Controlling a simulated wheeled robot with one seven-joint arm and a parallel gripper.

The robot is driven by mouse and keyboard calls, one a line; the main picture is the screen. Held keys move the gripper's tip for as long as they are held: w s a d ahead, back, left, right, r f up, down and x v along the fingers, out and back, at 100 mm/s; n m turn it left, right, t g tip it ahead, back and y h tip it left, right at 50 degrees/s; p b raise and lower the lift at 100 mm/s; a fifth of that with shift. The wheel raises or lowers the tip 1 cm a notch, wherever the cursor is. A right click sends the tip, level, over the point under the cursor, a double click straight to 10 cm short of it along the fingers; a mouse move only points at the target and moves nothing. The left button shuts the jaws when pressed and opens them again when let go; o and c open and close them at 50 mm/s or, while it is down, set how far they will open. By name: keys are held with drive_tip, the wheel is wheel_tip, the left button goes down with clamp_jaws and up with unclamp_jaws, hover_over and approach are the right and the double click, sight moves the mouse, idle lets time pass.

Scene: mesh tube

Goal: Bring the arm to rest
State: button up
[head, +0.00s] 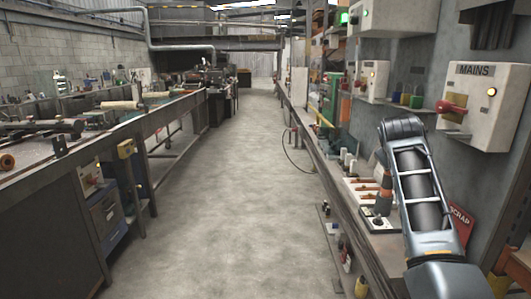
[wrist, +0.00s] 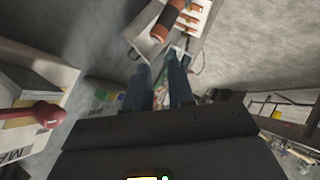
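My gripper (wrist: 160,75) shows in the wrist view with its two blue-grey fingers apart and nothing visibly held between them. In the head view my arm (head: 425,190) rises from the lower right over the right-hand bench and bends at the top. The gripper itself cannot be made out clearly there. The grey MAINS box (head: 485,105) with its red handle (head: 452,107) is on the wall to the right of the arm. The red knob (wrist: 47,115) shows at the left of the wrist view, apart from the fingers.
The right-hand bench carries a pale tray (wrist: 203,35) with orange-brown pieces, beyond the fingertips. Coloured padlocks (head: 406,99) sit on a wall shelf near the arm. A red SCRAP sign (head: 461,222) stands right of the arm. The floor aisle (head: 235,180) is clear.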

drive_tip(key=s+a+f+t+y, duration=0.1)
drive_tip(key=s+f, duration=0.4)
drive_tip(key=f, duration=0.5)
drive_tip(key=s+a+f+t, duration=0.1)
drive_tip(key=s+f, duration=0.5)
drive_tip(key=f, duration=0.3)
drive_tip(key=s+a+f+t+y, duration=0.1)
drive_tip(key=s+a+f, duration=0.1)
drive_tip(key=s+f, duration=0.6)
drive_tip(key=s+a+f+y, duration=0.1)
drive_tip(key=s+a+f, duration=0.2)
drive_tip(key=s, duration=0.9)
drive_tip(key=s+a+r+t+y, duration=0.1)
drive_tip(key=s+a, duration=0.1)
drive_tip(key=s, duration=0.8)
drive_tip(key=s+a+r+y, duration=0.1)
drive_tip(key=s+a, duration=0.1)
drive_tip(key=s, duration=0.9)
drive_tip(key=s+a+r+m+t, duration=0.1)
drive_tip(key=s+a+r+m, duration=0.1)
drive_tip(key=s+r, duration=1.1)
drive_tip(key=s+m, duration=0.1)
drive_tip(key=s, duration=0.1)
drive_tip(key=shift+s+r+y, duration=0.2)
drive_tip(key=shift+s+y, duration=0.1)
drive_tip(key=shift+o, duration=0.2)
